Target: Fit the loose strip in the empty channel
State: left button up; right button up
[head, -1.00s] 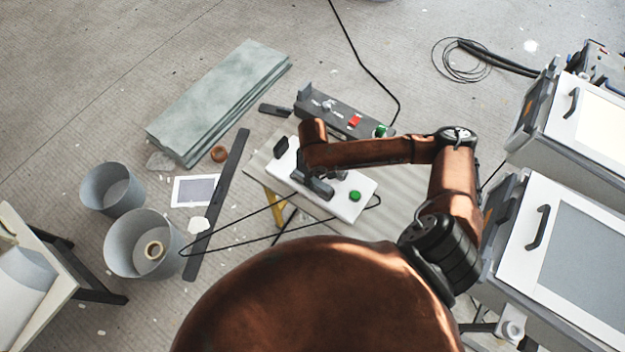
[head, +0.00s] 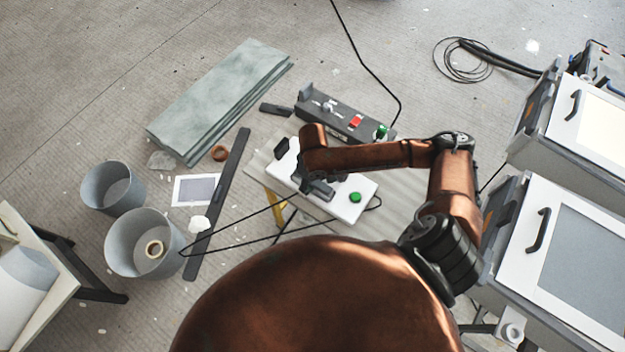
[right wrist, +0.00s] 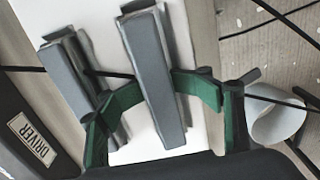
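A white panel (head: 345,207) lies on the work surface with a green button (head: 355,197). In the right wrist view, the loose grey strip (right wrist: 153,85) is between the green fingertips of my right gripper (right wrist: 157,88), which touch both its sides. The strip is over a grey channel (right wrist: 180,45), which it partly hides; I cannot tell how deep it sits. A second grey strip (right wrist: 68,75) lies in another channel to the left, roughly parallel. In the head view, my right gripper (head: 317,188) is over the panel, largely covered by my arm. My left gripper is out of view.
A black block labelled DRIVER (right wrist: 33,138) sits close to the right gripper. A grey box with a red switch (head: 345,118) stands behind the panel. Dark cables (head: 235,245) run left. Buckets (head: 140,245) and green sheets (head: 215,105) are on the floor.

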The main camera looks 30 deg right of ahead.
jog(key=shift+s+r, duration=0.1)
jog(key=shift+s, duration=0.2)
jog(key=shift+w+r, duration=0.15)
jog(key=shift+r, duration=0.15)
notch_tip(320, 180, up, 13)
jog(key=p, duration=0.3)
jog(key=shift+w, duration=0.15)
jog(key=shift+d, duration=0.1)
dwell(0.4)
